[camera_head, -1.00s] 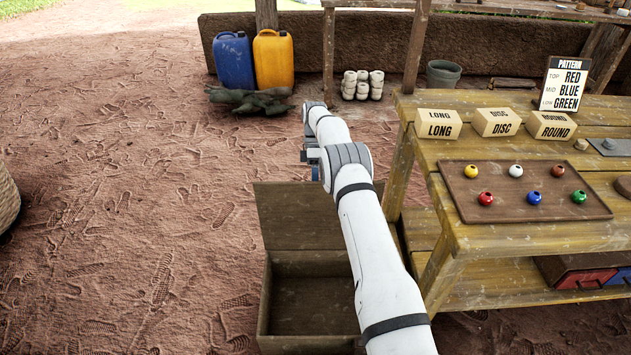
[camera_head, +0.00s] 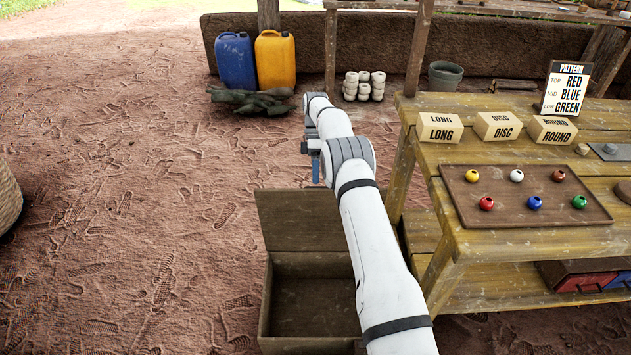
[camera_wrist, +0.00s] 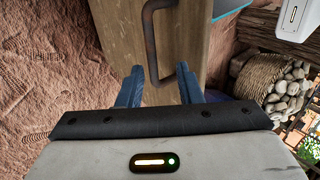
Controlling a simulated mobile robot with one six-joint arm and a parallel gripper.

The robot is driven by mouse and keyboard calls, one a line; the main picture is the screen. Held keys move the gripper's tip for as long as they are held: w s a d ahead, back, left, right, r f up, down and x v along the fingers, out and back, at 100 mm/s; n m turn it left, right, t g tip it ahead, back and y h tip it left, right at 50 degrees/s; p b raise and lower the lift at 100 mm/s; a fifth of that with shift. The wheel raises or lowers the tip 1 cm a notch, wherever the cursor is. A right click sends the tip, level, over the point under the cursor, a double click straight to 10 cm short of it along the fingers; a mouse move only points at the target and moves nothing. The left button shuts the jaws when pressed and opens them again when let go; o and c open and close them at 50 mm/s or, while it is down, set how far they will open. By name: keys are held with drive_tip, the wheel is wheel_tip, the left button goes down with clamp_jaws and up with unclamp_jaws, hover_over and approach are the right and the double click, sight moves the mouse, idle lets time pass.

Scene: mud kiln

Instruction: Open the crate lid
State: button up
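The wooden crate (camera_head: 264,315) stands on the ground left of the workbench. Its lid (camera_head: 300,220) is raised and stands upright at the back edge, and the inside looks empty; my arm hides the right part. In the wrist view, the lid (camera_wrist: 118,30) has a dark bar handle (camera_wrist: 150,45). My gripper (camera_wrist: 160,82) has its blue fingers spread, with the handle's near end showing between them. I cannot tell whether they touch it. In the head view, a blue part of my gripper (camera_head: 316,168) shows above the lid.
The workbench (camera_head: 480,235) stands close on the right, holding a tray (camera_head: 550,213) of coloured beads and label blocks (camera_head: 440,128). Blue (camera_head: 233,62) and yellow (camera_head: 275,60) jerrycans stand at the back. Bare ground lies open to the left.

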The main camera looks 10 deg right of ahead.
sight(322, 201)
wheel_tip(322, 201, up, 5)
drive_tip(key=shift+p, duration=0.45)
drive_tip(key=s+r+t+p, duration=0.1)
drive_tip(key=p, duration=0.4)
drive_tip(key=shift+s+t+p, duration=0.3)
drive_tip(key=s+t+p, duration=0.3)
drive_tip(key=s+p, duration=0.3)
drive_tip(key=s, duration=0.1)
drive_tip(key=shift+h, duration=0.3)
drive_tip(key=x, duration=0.8)
drive_tip(key=shift+w+d, duration=0.1)
drive_tip(key=shift+d, duration=0.15)
